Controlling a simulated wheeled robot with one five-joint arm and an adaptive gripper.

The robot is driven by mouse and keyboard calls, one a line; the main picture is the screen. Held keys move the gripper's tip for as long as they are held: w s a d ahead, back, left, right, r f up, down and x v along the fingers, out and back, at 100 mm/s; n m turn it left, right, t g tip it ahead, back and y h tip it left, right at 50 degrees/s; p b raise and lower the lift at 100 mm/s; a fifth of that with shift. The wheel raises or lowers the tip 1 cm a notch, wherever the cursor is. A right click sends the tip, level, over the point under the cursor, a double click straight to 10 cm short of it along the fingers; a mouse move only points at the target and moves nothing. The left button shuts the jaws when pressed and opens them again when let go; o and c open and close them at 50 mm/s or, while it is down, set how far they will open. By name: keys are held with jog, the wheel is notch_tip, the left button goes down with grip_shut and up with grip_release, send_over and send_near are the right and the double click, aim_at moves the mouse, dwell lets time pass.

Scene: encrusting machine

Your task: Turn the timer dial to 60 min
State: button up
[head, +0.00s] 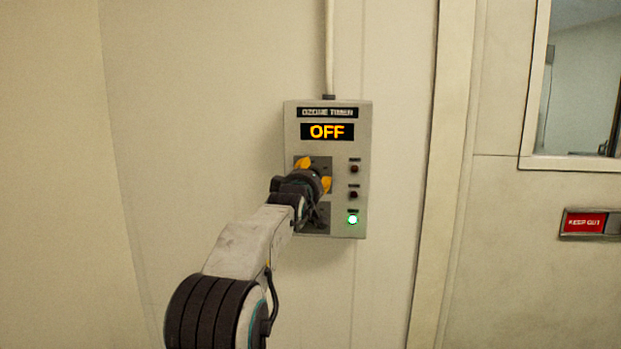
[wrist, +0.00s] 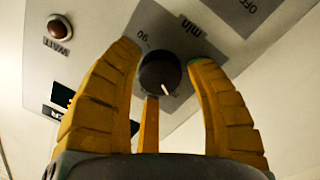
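The timer box (head: 363,120) is a grey box on the wall, labelled "OZONE TIMER". Its display (head: 327,131) reads OFF in orange. The timer dial (wrist: 160,72) is a round black knob with a white pointer line, on a grey plate marked "90" and "min". My gripper (head: 315,173) is at the box front, and its yellow fingers hide most of the dial in the head view. In the wrist view my gripper (wrist: 164,56) has fingers spread on both sides of the dial, with small gaps, and a third finger below. I cannot tell whether the lower finger touches it.
A green lamp (head: 352,219) is lit at the box's lower right, below two dark red ones. A cable (head: 329,50) runs up from the box. A door frame (head: 440,180) and a "KEEP OUT" sign (head: 584,223) are to the right. The wall to the left is bare.

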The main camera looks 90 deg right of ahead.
jog(key=shift+r, duration=0.1)
jog(key=c, duration=0.9)
jog(key=shift+r+m, duration=0.1)
jog(key=shift+m, duration=0.4)
jog(key=m, duration=0.2)
jog(key=shift+r+m+b, duration=0.15)
jog(key=shift+m+b, duration=0.25)
jog(key=shift+o, duration=0.2)
jog(key=shift+r+m, duration=0.1)
jog(key=shift+m, duration=1.8)
jog(key=shift+w, duration=0.1)
jog(key=o, duration=1.1)
jog(key=shift+y, duration=0.3)
jog(key=shift+o, duration=0.5)
jog(key=shift+f, duration=0.25)
